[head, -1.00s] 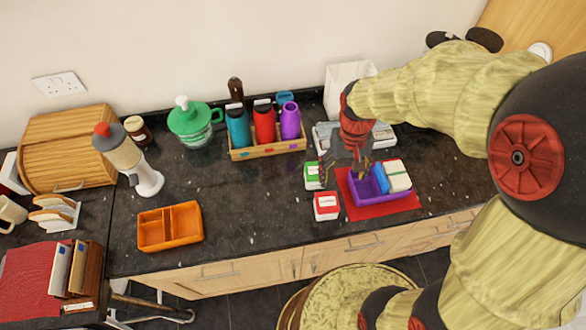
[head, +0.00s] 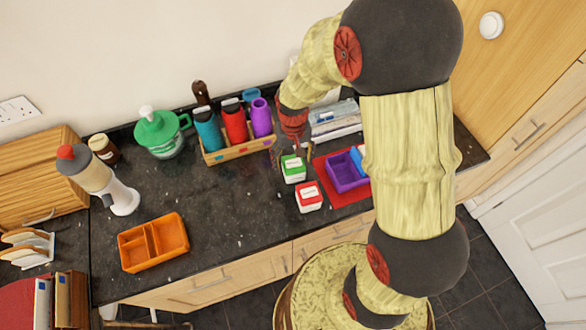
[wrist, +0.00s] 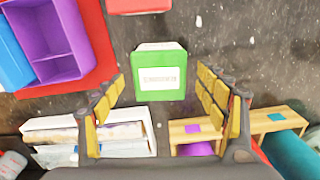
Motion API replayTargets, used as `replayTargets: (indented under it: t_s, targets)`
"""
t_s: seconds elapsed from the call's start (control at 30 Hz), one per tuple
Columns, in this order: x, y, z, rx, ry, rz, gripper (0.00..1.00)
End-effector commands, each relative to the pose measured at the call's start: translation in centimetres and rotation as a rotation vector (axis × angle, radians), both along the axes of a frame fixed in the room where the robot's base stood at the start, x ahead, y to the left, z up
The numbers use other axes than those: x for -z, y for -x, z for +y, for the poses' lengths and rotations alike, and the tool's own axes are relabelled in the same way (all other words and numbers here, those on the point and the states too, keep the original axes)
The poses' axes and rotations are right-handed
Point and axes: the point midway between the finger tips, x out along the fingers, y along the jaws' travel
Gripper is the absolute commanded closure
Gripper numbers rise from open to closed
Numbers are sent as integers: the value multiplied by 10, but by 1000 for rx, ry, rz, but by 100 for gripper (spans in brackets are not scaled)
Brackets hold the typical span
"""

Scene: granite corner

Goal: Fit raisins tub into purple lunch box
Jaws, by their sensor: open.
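The purple lunch box (head: 340,182) sits on a red mat; my arm hides its right part in the head view. The wrist view shows its empty compartments (wrist: 45,52) at upper left, with a blue item at its left. A white tub with green sides (head: 293,169) and one with red sides (head: 308,197) stand left of the mat. Their labels are too small to read, so I cannot tell which holds raisins. My gripper (head: 292,150) is open and empty above the green tub. In the wrist view the green tub (wrist: 160,75) lies ahead, between the spread fingers (wrist: 162,88).
A wooden rack (head: 240,150) of bottles stands behind and left of the gripper. A pale stack (head: 335,120) lies behind the mat. An orange divided tray (head: 153,242) is at front left. Dark counter between tray and tubs is clear.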

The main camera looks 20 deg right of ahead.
Motion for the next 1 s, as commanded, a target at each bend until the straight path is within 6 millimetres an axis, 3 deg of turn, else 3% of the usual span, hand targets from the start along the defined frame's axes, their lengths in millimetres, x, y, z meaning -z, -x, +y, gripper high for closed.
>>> replayTargets:
  t_s: [0.1, 0.3, 1.0]
  targets:
    - [10, 1, 0, 0, 0, 0, 27]
    - [10, 0, 0, 0, 0, -1, 27]
    - [10, 0, 0, 0, 0, -1, 67]
